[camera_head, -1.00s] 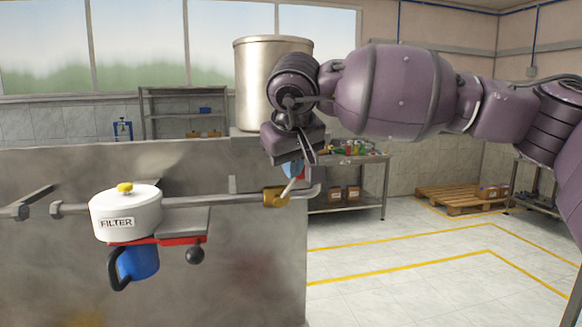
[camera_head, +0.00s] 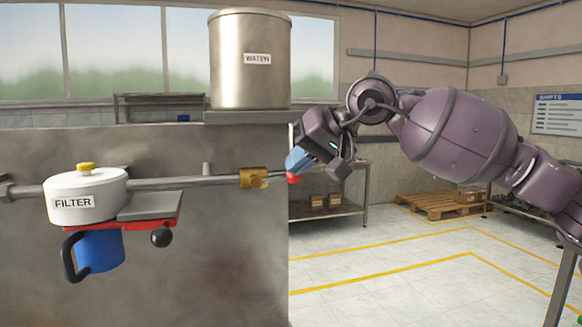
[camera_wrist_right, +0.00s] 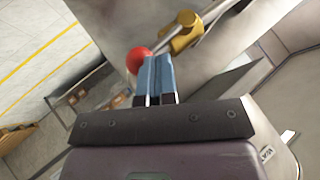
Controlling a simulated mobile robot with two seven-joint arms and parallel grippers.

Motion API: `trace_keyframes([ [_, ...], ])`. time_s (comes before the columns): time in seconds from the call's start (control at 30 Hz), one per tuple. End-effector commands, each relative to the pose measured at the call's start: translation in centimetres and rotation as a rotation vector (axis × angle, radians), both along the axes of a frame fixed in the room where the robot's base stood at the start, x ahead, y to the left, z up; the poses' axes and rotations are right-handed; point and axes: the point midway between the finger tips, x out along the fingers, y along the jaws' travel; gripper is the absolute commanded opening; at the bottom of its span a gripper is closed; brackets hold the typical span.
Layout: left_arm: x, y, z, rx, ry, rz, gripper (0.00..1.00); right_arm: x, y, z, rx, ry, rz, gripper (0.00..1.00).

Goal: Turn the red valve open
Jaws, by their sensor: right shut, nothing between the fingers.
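The valve has a brass body (camera_head: 254,178) on the horizontal pipe and a red ball knob (camera_head: 293,179) just to its right. In the right wrist view the red knob (camera_wrist_right: 138,60) is at the left of the fingertips, and the brass body (camera_wrist_right: 186,32) is above and to the right. My right gripper (camera_head: 298,160) has blue fingers, shut with nothing between them. The fingertips are close beside the knob; whether they touch it I cannot tell. The fingers (camera_wrist_right: 157,68) partly hide the knob and the lever. My left gripper is not in view.
A white filter housing (camera_head: 85,196) with a red lever (camera_head: 120,225) and a blue cup (camera_head: 99,251) sits on the pipe at the left. A steel water tank (camera_head: 250,62) stands behind. A shelf with boxes (camera_head: 318,203) is beyond my gripper.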

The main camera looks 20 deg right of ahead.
Motion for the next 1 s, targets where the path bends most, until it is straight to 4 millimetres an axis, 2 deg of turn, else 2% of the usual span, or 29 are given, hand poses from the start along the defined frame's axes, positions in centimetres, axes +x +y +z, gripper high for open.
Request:
trace_keyframes([
  [0.07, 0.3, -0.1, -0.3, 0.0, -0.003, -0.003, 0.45, 0.2, -0.2, -0.7, 0.029, 0.005, -0.002, 0.0],
  [0.8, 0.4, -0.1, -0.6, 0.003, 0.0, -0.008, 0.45, 0.0, -0.3, -0.6, 0.088, -0.002, 0.0, 0.0],
  [1.0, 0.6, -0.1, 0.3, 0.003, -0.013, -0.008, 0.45, -0.8, 0.0, 0.8, 0.089, -0.005, 0.0, 0.0],
])
